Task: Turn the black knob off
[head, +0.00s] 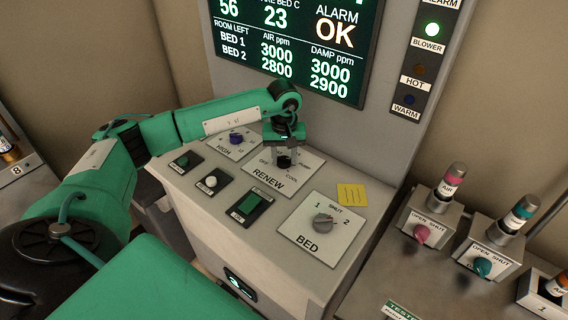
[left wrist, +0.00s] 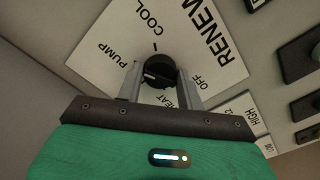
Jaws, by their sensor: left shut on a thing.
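The black knob (head: 284,162) is on the white RENEW plate (head: 262,178) on the sloped console top. My left gripper (head: 285,150) comes down over it from above and is shut on it. In the left wrist view the knob (left wrist: 158,68) is between the two grey fingers (left wrist: 160,84), with a finger on each side. The plate shows the words COOL, PUMP, OFF and HEAT around the knob; HEAT is partly hidden by a finger. I cannot tell clearly which word the knob points at. My right gripper is not in view.
A grey BED knob (head: 323,223), a blue HIGH knob (head: 236,138) and several small buttons sit around the RENEW plate. A yellow note (head: 351,195) lies to the right. A screen (head: 297,45) reading ALARM OK stands behind. Pink (head: 421,233) and teal (head: 482,267) valve knobs are at right.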

